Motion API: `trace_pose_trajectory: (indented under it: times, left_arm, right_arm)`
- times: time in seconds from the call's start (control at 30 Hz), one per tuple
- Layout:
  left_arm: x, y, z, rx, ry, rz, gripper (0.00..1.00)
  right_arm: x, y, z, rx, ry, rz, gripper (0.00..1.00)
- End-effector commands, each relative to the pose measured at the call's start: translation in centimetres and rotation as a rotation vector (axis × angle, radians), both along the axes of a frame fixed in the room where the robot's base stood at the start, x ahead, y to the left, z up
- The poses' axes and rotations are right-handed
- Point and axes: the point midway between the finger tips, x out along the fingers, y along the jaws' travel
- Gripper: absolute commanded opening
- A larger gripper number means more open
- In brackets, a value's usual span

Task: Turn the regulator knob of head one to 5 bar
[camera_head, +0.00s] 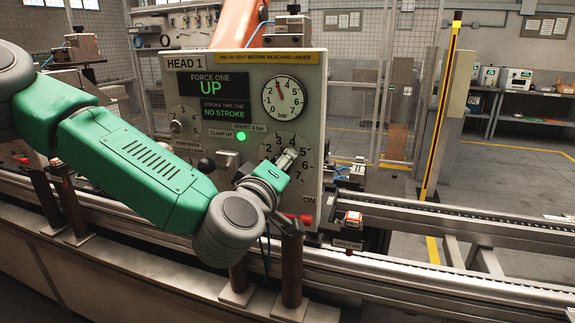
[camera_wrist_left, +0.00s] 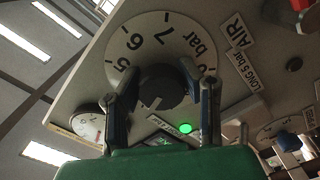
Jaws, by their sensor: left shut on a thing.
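The head one panel (camera_head: 235,62) stands upright ahead. Its regulator dial (camera_head: 308,150) at lower right carries numbers from 2 to 7. My left gripper (camera_head: 288,160) reaches this dial from the lower left and is shut on the regulator knob. In the left wrist view the black knob (camera_wrist_left: 162,88) sits between the two fingers of my left gripper (camera_wrist_left: 160,74); a white mark on the knob points toward the bottom. The dial face (camera_wrist_left: 160,35) shows 5, 6, 7 and "bar" there. The bar gauge (camera_head: 284,97) has its needle pointing up, slightly left. My right gripper is not in view.
A green lamp (camera_head: 241,136) is lit. A second dial (camera_head: 184,124) and a black knob (camera_head: 206,164) are left on the panel.

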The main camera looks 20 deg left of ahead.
Motion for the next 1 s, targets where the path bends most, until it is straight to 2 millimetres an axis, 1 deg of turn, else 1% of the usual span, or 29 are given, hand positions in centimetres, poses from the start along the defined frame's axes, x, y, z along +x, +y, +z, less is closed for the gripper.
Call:
trace_pose_trajectory:
  times: [0.03, 0.27, 0.6, 1.0]
  left_arm:
    - [0.1, 0.1, 0.5, 0.018, -0.011, 0.004, 0.04]
    - [0.1, 0.2, 0.8, 0.172, -0.019, 0.003, 0.04]
    - [0.1, 0.1, 1.0, 0.491, -0.033, 0.005, 0.04]
    - [0.1, -0.1, 1.0, 0.873, -0.048, 0.006, 0.04]
  right_arm:
    - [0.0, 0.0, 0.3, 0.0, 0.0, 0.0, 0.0]
    - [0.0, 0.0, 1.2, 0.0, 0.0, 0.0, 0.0]
    - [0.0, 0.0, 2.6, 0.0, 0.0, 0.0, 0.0]
    - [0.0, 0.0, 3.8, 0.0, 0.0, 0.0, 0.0]
